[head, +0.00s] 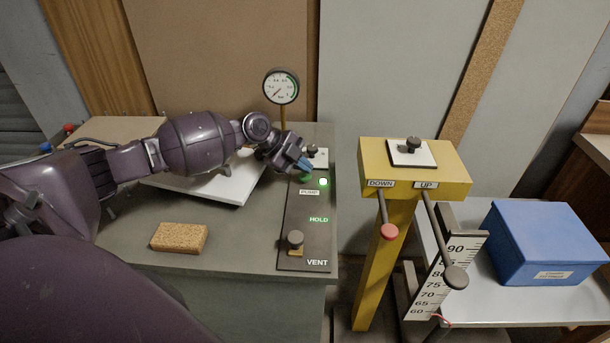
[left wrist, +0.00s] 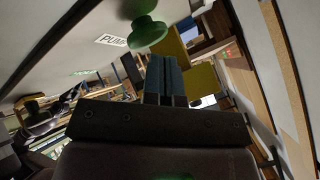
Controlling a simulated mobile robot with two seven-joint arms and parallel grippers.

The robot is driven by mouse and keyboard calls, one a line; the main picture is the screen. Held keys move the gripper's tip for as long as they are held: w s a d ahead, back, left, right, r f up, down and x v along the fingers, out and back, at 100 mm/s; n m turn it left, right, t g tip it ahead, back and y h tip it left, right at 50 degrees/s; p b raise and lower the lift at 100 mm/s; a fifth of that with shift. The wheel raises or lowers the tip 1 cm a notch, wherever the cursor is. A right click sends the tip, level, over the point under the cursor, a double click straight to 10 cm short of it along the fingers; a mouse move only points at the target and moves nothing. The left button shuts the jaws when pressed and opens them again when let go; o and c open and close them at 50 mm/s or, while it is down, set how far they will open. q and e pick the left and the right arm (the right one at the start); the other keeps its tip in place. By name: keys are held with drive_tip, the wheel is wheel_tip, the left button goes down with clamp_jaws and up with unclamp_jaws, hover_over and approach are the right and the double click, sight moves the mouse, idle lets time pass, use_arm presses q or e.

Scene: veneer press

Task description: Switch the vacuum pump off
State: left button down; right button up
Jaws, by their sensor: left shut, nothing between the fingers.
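The pump control is a green mushroom-shaped button (head: 306,178) on the dark control panel (head: 308,240), by the "PUMP" label (head: 309,192). A lamp (head: 323,182) beside it glows bright green-white. My left gripper (head: 304,165) is shut and empty, its blue fingertips right at the button and partly in front of it. In the left wrist view the closed fingertips (left wrist: 164,62) sit just below the green button (left wrist: 147,30); whether they touch it I cannot tell. My right gripper is not in view.
A "HOLD" label and a vent knob (head: 295,240) are lower on the panel. A pressure gauge (head: 281,86) stands behind. A yellow pedestal (head: 398,240) with two levers, a blue box (head: 545,245) and a cork block (head: 180,237) are around.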

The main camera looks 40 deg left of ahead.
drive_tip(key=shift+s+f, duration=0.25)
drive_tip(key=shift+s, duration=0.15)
use_arm(q)
drive_tip(key=shift+f, duration=0.45)
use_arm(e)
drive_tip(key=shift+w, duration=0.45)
